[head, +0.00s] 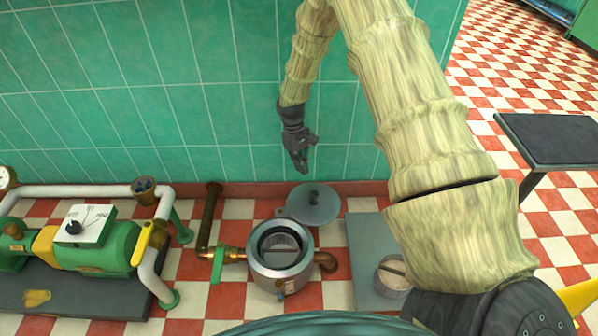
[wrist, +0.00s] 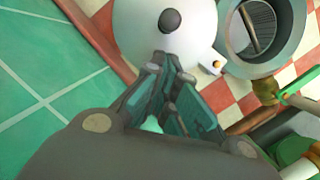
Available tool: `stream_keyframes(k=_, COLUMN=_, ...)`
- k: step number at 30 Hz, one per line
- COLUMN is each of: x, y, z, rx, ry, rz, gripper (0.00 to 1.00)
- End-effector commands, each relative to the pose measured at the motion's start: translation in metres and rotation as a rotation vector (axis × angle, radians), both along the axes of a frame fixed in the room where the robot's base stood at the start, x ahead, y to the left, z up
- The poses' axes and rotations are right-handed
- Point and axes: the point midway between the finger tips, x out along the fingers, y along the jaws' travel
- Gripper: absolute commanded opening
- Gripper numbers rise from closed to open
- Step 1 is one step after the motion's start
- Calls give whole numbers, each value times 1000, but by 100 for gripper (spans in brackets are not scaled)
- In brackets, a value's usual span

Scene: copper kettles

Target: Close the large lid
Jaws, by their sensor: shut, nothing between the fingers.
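The large lid (head: 322,204) is a round grey disc with a dark knob (head: 314,196). It is swung off the metal pot (head: 281,274), behind it on the wall side, and the pot's mouth is uncovered. In the wrist view the lid (wrist: 190,28) is at the top, with a small tab at its edge near the pot rim (wrist: 228,50). My gripper (head: 302,167) is shut and empty, hanging above the lid near the wall. In the wrist view its fingers (wrist: 163,62) overlap the lid's near edge; I cannot tell the height gap.
A green tiled wall (head: 210,120) stands close behind. Copper pipes with a green valve (head: 218,262) join the pot's left. A green pump (head: 100,248) is further left. A small bucket (head: 393,277) stands on a grey plate (head: 368,240) at right.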

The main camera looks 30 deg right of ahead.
Motion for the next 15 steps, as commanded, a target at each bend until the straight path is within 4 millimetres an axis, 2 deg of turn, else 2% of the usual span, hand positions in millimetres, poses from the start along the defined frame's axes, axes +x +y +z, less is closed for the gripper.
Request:
stream_keyframes(k=8, x=-10, y=-4, z=-34, rx=0, ry=3, rz=-6, gripper=0)
stream_keyframes(k=15, x=-19, y=-4, z=-72, rx=0, ry=2, rz=-3, gripper=0)
